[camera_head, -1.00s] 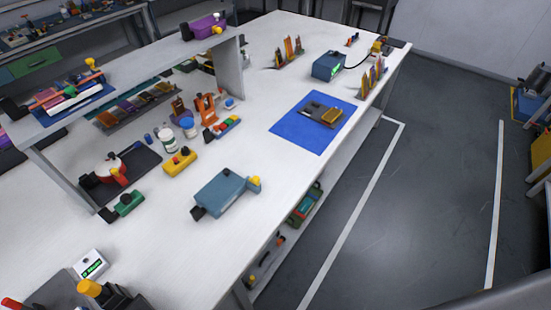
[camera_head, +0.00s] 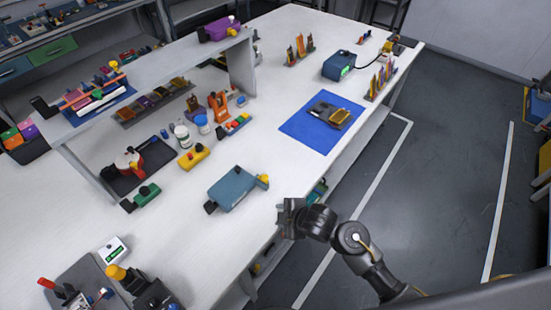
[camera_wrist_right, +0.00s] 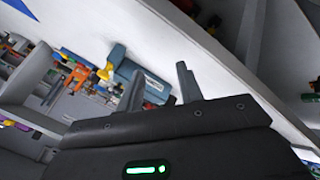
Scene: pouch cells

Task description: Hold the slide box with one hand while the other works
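A blue-grey box (camera_head: 232,188), which looks like the slide box, lies on the white table near its front edge. It has a yellow knob at its right end and a black part at its left end. My right gripper (camera_head: 288,215) is right of and nearer than the box, by the table edge, and apart from it. In the right wrist view the two fingers of this gripper (camera_wrist_right: 160,80) stand apart with nothing between them. The box (camera_wrist_right: 150,84) shows there beyond the fingers, partly hidden by one. My left gripper is not in view.
A yellow block (camera_head: 195,157) and a green block (camera_head: 146,195) lie left of the box. A blue mat (camera_head: 300,132) with a grey and yellow item lies farther back. The table between box and mat is clear.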

